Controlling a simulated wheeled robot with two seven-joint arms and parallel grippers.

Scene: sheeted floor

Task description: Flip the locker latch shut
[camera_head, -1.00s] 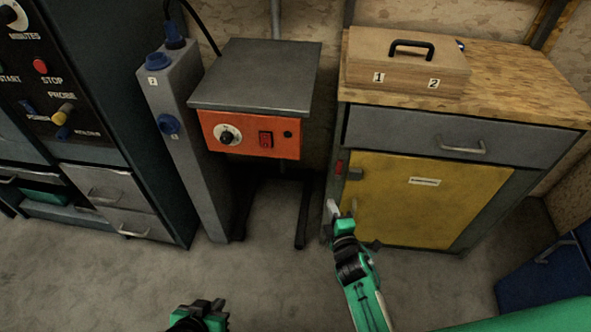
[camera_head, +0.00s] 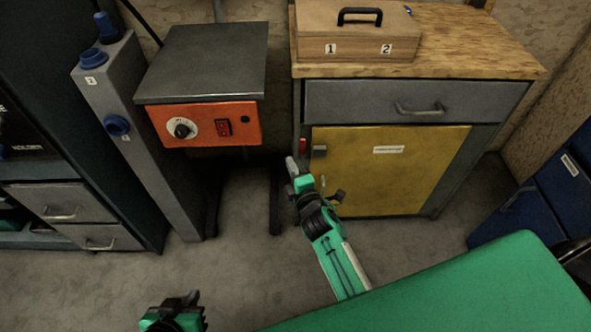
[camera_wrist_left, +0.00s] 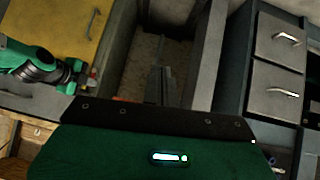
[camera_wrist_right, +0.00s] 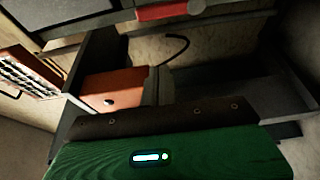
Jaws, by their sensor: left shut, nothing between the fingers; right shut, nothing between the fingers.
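The locker has a yellow door (camera_head: 390,170). A small red latch (camera_head: 303,146) stands upright on the frame at the door's left edge, beside a grey block (camera_head: 319,151) on the door. The red latch piece also shows large at the top of the right wrist view (camera_wrist_right: 168,11). My right gripper (camera_head: 291,165) is shut and empty, just below and left of the latch; I cannot tell if it touches the cabinet. My left gripper (camera_head: 190,300) is shut and empty, low over the floor at the bottom of the head view.
A grey drawer (camera_head: 415,102) sits above the door. A wooden box (camera_head: 350,42) stands on the cabinet top. An orange-fronted unit (camera_head: 205,124) and grey post (camera_head: 150,150) stand to the left. A blue cabinet (camera_head: 545,200) is at right. Floor in front is partly clear.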

